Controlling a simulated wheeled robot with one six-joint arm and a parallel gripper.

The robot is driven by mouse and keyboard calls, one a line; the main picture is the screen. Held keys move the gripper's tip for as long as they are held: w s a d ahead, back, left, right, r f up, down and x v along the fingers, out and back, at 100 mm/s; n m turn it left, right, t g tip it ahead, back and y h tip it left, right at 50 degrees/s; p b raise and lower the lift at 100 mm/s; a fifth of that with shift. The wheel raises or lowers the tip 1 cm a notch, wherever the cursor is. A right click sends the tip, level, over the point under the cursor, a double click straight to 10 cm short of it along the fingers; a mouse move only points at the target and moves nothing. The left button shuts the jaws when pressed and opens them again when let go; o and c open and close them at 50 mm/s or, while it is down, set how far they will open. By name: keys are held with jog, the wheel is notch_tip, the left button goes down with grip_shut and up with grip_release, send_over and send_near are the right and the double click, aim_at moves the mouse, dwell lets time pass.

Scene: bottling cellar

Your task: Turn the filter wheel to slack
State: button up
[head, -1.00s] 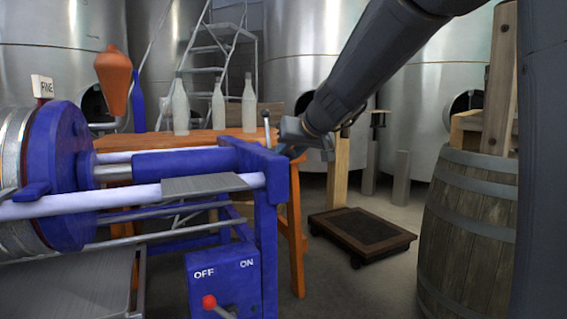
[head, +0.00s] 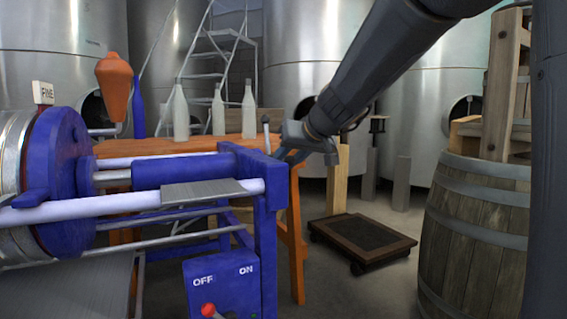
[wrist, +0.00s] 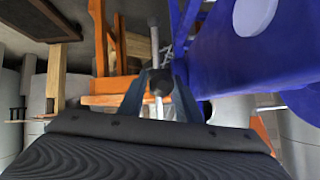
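The blue filter press (head: 268,200) stands at the left in the head view. A thin upright spoke with a dark ball knob (head: 265,119) rises at its near end, seemingly part of the filter wheel; the rest of the wheel is hidden behind the blue end plate. My gripper (head: 282,153) is at that end plate, just right of and below the knob, its fingers pointing left. In the wrist view a dark round knob (wrist: 160,83) sits between the fingers of my gripper (wrist: 161,74). I cannot tell whether they touch it. The blue frame fills the upper right there.
An OFF/ON switch box (head: 222,285) with a red knob hangs below the press. An orange table (head: 215,141) with several bottles stands behind. A low dark platform trolley (head: 362,238) lies on the floor, and a wooden barrel (head: 475,235) stands at the right.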

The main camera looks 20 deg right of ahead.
jog(key=v, duration=0.6)
jog(key=shift+s+p, duration=0.2)
jog(key=shift+p, duration=0.25)
jog(key=shift+d+r, duration=0.1)
jog(key=shift+c, duration=0.3)
